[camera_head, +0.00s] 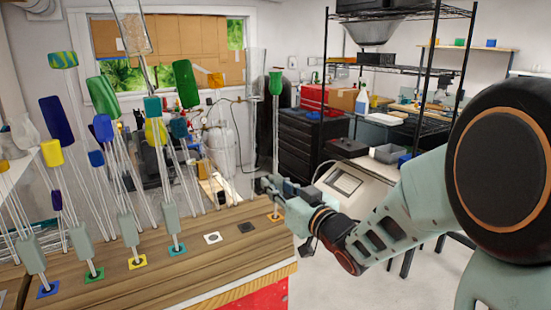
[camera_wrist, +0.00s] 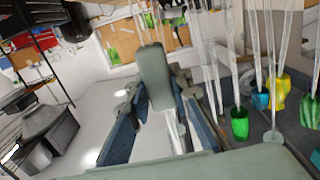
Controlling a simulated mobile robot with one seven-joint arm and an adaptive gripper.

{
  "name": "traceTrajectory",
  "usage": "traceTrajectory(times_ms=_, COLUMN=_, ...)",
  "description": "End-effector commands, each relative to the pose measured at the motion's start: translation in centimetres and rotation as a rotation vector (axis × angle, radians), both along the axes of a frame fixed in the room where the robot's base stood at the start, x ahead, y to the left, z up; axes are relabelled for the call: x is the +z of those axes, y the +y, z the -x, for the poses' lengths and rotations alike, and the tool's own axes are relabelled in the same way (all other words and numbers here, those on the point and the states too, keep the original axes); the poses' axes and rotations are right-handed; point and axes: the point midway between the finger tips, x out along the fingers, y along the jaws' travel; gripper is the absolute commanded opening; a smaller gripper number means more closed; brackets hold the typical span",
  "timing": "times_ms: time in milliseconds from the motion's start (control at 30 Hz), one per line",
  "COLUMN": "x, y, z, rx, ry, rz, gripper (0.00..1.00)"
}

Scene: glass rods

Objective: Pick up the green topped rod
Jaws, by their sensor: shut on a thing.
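A clear glass rod with a green top (camera_head: 276,83) stands upright at the right end of the wooden table, above an orange square (camera_head: 275,216). My gripper (camera_head: 268,185) is at its lower part, reaching in from the right. In the wrist view, a grey-green block (camera_wrist: 154,72) is between the two fingers of my gripper (camera_wrist: 158,90), and my gripper is shut on it. I cannot tell whether the rod's foot touches the square.
Other rods with green, blue and yellow tops crowd the table's left, including a near green top (camera_head: 186,83). Bare squares, one white (camera_head: 212,238), lie between them and my gripper. A red toolbox (camera_head: 322,100) and shelving stand behind.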

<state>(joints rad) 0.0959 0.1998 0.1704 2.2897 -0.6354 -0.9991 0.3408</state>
Motion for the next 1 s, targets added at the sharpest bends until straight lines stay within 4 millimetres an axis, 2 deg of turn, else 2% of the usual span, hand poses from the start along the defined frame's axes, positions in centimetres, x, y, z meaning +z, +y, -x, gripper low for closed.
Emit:
traceTrajectory(times_ms=333, x=0.7, y=0.0, z=0.0, rx=0.0, ry=-0.003, rz=-0.001, gripper=0.0)
traceTrajectory(times_ms=467, x=2.6, y=0.0, z=0.0, rx=0.001, ry=-0.008, rz=0.001, gripper=0.0)
traceTrajectory(times_ms=733, x=8.1, y=0.0, z=0.0, rx=-0.001, ry=-0.006, rz=0.001, gripper=0.0)
traceTrajectory(times_ms=833, x=9.3, y=0.0, z=0.0, rx=0.0, ry=-0.004, rz=0.0, gripper=0.0)
traceTrajectory(times_ms=1000, x=10.1, y=0.0, z=0.0, rx=0.0, ry=-0.002, rz=0.0, gripper=0.0)
